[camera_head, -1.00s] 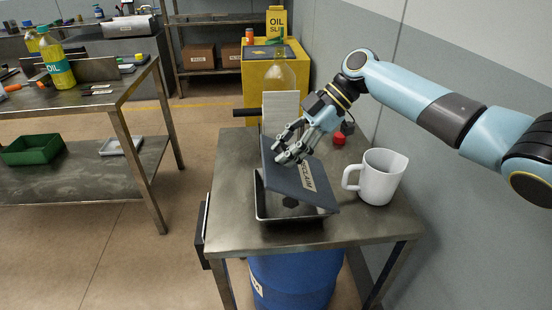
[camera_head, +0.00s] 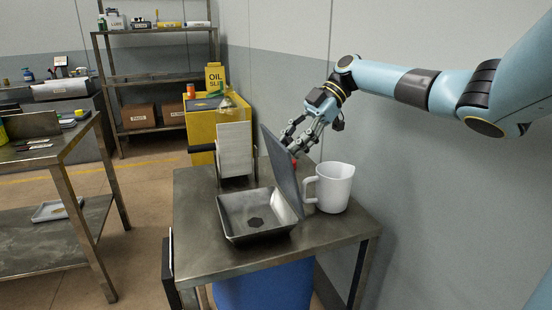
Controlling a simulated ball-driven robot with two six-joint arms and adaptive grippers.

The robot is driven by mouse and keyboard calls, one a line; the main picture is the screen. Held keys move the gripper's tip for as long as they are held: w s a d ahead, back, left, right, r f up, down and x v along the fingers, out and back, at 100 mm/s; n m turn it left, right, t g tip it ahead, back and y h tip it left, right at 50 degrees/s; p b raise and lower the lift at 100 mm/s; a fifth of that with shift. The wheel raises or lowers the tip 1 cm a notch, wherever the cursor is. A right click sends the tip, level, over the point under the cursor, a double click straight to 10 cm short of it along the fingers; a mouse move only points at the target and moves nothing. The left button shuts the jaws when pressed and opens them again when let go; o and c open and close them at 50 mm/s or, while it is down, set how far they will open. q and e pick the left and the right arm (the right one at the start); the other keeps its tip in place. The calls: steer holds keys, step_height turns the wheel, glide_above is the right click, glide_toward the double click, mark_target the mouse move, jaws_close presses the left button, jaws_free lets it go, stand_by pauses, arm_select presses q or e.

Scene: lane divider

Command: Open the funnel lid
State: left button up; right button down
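The funnel (camera_head: 232,222) is a dark square metal basin with a drain patch in its bottom, set in the metal table top. Its grey lid (camera_head: 281,172) stands steeply raised on the basin's right side, so the basin is open to view. My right gripper (camera_head: 292,143) is behind the upper part of the lid, at its top edge. Its fingers look spread, and some are partly hidden by the lid; I cannot tell whether they touch it. My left gripper is not in view.
A white jug (camera_head: 333,187) stands close to the lid's right side. A white panel (camera_head: 235,150) stands behind the basin, with a yellow cabinet (camera_head: 203,128) beyond. The wall is close on the right. A blue drum (camera_head: 265,287) is below the table.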

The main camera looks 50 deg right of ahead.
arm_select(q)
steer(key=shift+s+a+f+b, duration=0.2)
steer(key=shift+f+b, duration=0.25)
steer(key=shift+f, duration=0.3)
arm_select(e)
steer(key=shift+s+d+f+y, duration=0.4)
steer(key=shift+s+f, duration=0.25)
steer(key=shift+f, duration=0.05)
steer(key=c, duration=1)
jaws_free()
steer(key=shift+d, duration=0.1)
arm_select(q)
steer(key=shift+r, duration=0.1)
arm_select(e)
steer(key=shift+r, duration=0.2)
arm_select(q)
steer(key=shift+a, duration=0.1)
arm_select(e)
steer(key=v, duration=0.7)
steer(key=shift+d, duration=0.2)
steer(key=shift+s, duration=0.1)
